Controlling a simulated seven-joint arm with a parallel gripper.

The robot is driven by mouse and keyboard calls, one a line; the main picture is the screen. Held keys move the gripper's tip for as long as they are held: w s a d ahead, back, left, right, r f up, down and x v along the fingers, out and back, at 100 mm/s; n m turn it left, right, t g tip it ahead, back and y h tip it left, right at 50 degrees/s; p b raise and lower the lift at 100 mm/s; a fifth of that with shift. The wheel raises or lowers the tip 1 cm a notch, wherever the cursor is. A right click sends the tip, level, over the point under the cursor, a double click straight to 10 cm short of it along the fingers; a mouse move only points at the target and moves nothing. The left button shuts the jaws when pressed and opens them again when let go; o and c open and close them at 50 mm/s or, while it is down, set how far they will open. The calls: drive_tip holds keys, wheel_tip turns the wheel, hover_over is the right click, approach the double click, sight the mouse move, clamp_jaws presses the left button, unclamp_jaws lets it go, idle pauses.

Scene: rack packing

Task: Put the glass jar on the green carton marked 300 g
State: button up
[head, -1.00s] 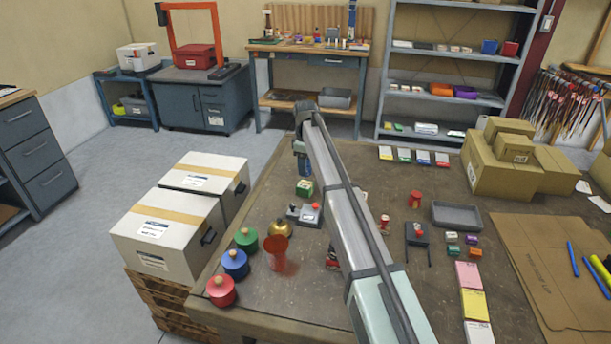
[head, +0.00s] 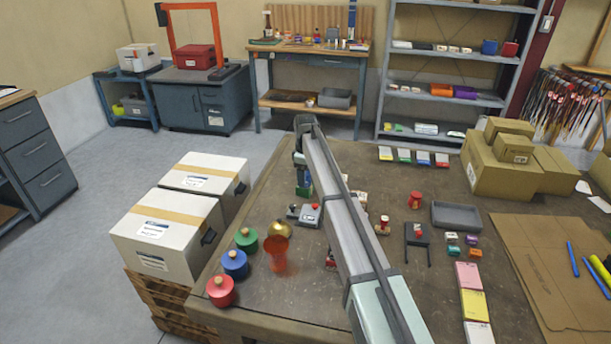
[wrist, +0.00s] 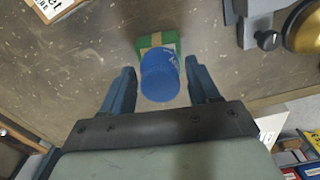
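The jar (wrist: 160,76) looks blue with faint lettering on its side. Whether the jar touches the carton is hard to tell. In the head view the green carton (head: 304,190) is at the table's left back edge, with my gripper right over it. The carton's marking is not readable.
A grey scale-like device (head: 305,214) and a round gold object (head: 279,228) are close to the carton. A red-orange cup (head: 277,253) and green, blue and red lidded pots (head: 235,264) stand along the left edge. Beyond that edge are white boxes (head: 168,232).

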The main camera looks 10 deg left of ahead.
drive_tip(key=shift+o, duration=1)
drive_tip(key=shift+r, duration=0.15)
wheel_tip(320, 180, up, 12)
